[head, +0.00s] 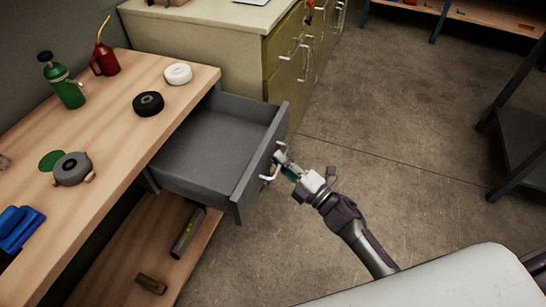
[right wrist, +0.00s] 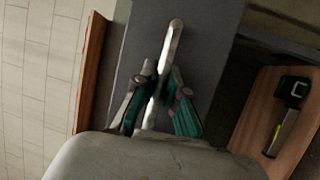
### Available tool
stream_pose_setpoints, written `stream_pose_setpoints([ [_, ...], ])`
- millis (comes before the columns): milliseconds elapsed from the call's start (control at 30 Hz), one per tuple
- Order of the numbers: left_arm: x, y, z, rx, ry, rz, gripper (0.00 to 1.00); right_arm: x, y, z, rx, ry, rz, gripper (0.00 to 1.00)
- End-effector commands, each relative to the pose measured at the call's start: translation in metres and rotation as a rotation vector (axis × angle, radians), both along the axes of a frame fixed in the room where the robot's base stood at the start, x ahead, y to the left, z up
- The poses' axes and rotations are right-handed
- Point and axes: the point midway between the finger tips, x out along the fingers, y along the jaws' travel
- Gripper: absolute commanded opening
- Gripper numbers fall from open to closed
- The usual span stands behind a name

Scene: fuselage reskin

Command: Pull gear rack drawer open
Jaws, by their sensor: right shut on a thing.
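The grey drawer (head: 215,140) stands pulled out from under the wooden workbench (head: 110,120), and its inside looks empty. Its front panel (head: 258,165) carries a pale bar handle (head: 268,177). My right gripper (head: 281,161) is at the front panel with its fingers around the handle. In the right wrist view the two green-padded fingers (right wrist: 160,100) are shut on the light handle bar (right wrist: 172,45), with the grey drawer front (right wrist: 210,50) behind. My left gripper is in neither view.
On the benchtop are a green bottle (head: 64,85), a red oil can (head: 105,60), a white roll (head: 178,74) and a black roll (head: 148,104). A green-fronted cabinet (head: 285,75) stands beyond the drawer. Open floor (head: 400,130) lies to the right.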

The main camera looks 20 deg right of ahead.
Motion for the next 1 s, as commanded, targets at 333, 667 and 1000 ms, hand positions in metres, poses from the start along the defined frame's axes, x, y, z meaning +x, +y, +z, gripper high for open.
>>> stream_pose_setpoints([
  [333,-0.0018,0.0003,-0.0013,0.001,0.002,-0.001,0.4,-0.0022,-0.0026,-0.0005,0.0,0.001,-0.001,0.0],
  [667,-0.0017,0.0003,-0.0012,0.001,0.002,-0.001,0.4,-0.002,-0.0026,-0.0004,0.0,0.001,-0.001,0.37],
  [1000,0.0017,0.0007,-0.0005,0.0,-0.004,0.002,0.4,-0.0063,-0.0053,-0.0017,-0.001,0.002,-0.001,0.37],
])
